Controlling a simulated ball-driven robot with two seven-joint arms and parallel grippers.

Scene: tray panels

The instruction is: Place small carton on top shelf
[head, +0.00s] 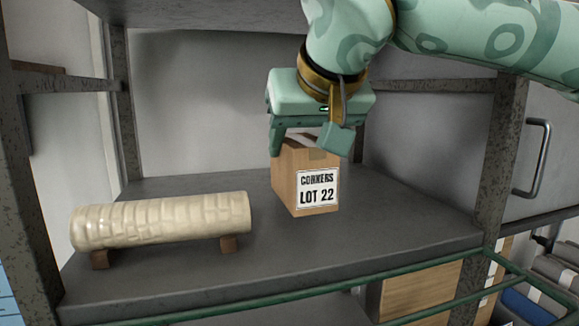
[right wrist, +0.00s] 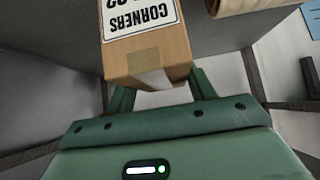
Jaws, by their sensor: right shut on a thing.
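The small carton (head: 290,180) is a brown cardboard box with a white label reading "CORNERS LOT 22". In the head view it is upright at the middle of the grey shelf (head: 300,262), its base at or very near the surface; I cannot tell if it touches. My right gripper (head: 305,142) comes down from above and is shut on the carton's upper part. In the right wrist view the carton (right wrist: 147,60) sits between the fingers of the right gripper (right wrist: 158,98). My left gripper is not in view.
A cream wrapped roll (head: 160,220) lies on two brown blocks at the shelf's left. Dark metal posts (head: 500,150) stand at the corners, and a green rail (head: 330,288) runs along the front. Another shelf (head: 200,12) is overhead. Shelf right of the carton is clear.

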